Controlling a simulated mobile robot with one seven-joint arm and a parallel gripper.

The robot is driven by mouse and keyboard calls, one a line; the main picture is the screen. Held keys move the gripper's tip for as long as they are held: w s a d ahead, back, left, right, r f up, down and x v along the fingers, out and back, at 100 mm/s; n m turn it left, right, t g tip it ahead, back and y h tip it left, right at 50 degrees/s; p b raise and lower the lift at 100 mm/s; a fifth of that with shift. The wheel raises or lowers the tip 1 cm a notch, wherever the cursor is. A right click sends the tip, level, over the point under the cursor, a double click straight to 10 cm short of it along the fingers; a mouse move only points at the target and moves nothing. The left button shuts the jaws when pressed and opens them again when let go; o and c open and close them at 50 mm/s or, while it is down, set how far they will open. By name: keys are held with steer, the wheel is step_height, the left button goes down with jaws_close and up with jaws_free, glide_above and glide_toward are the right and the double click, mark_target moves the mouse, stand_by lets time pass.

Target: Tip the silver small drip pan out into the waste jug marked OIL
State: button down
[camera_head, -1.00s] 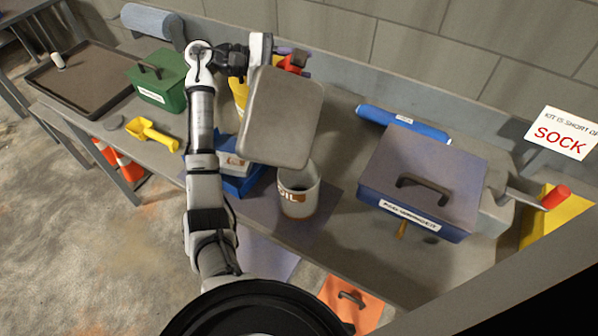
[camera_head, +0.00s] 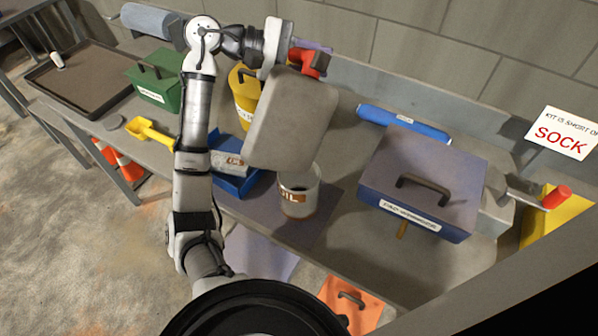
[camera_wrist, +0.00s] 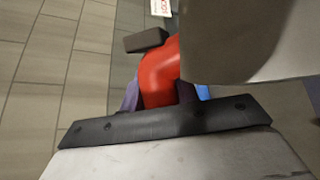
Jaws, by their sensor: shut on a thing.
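The silver drip pan (camera_head: 288,122) hangs steeply tilted in the air, its broad grey face toward the head camera. My gripper (camera_head: 312,58) is shut on the pan's red handle (camera_head: 322,64) at its upper right. In the wrist view the red handle (camera_wrist: 158,76) sits at the jaws and part of the pan (camera_wrist: 250,38) fills the upper right. Whether anything is pouring cannot be seen.
A blue bin (camera_head: 236,182) stands left of the jug, with a yellow container (camera_head: 243,92) behind it. A large lidded box (camera_head: 422,180) stands to the right, with a blue roll (camera_head: 405,124) behind it. A green box (camera_head: 158,85) and yellow scoop (camera_head: 150,133) lie farther left.

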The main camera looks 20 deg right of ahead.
steer(key=s+d+r+m+t+y+b, duration=0.25)
steer(key=s+m+t+b, duration=0.2)
steer(key=s, duration=0.95)
steer(key=s+d+f+m+t+b, duration=0.3)
steer(key=s+f+m+t+b, duration=0.5)
steer(key=b, duration=1.5)
steer(key=s+f+t, duration=0.1)
steer(key=s+f, duration=0.4)
steer(key=s, duration=0.2)
steer(key=shift+s+y, duration=0.35)
steer(key=shift+s, duration=0.05)
